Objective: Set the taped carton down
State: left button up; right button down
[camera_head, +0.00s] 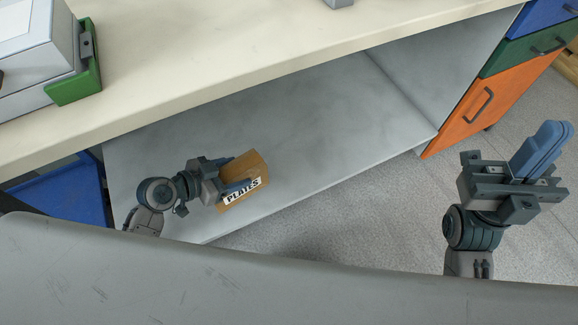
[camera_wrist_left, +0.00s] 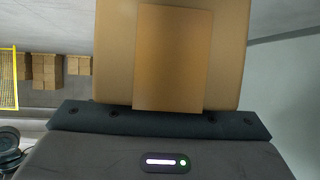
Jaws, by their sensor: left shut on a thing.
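The taped carton (camera_head: 256,163) is a small brown box with a white label reading PLATES. It appears over the grey lower shelf (camera_head: 310,125) under the bench, near its front edge. My left gripper (camera_head: 238,187) is shut on the carton. I cannot tell whether the carton's underside touches the shelf. In the left wrist view the carton (camera_wrist_left: 115,55) fills the top middle, with a darker brown strip down its face. My right gripper (camera_head: 540,150) is empty, its blue fingers together, over the floor at the right.
The cream worktop (camera_head: 250,60) overhangs the shelf. A grey side panel (camera_head: 450,65) and an orange drawer front (camera_head: 480,100) bound the shelf at right. A blue bin (camera_head: 60,195) stands at left. The shelf right of the carton is clear.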

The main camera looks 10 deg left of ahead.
aim_at(261, 162)
pick_arm(q)
jog(key=s+f, duration=0.1)
jog(key=s, duration=0.1)
jog(key=s+a+f+m+g+h, duration=0.1)
jog(key=s, duration=0.1)
jog(key=s+a+f+m, duration=0.1)
jog(key=s, duration=0.1)
jog(key=shift+s+a+f+g, duration=0.15)
jog(key=shift+s+g, duration=0.15)
jog(key=shift+s, duration=0.05)
jog(key=w+d, duration=0.2)
jog(key=w, duration=0.2)
jog(key=w+d+f+b, duration=0.1)
jog(key=w+d, duration=0.2)
jog(key=w, duration=0.2)
jog(key=w+d+b, duration=0.1)
jog(key=w+d, duration=0.1)
jog(key=w, duration=0.2)
jog(key=shift+w+d+f, duration=0.25)
jog(key=shift+d, duration=0.05)
jog(key=shift+f+b, duration=0.7)
jog(key=shift+f, duration=1.1)
jog(key=o, duration=1.3)
jog(key=p+v, duration=0.2)
jog(key=v, duration=1)
jog(key=shift+a+f, duration=0.1)
jog(key=shift+f, duration=0.05)
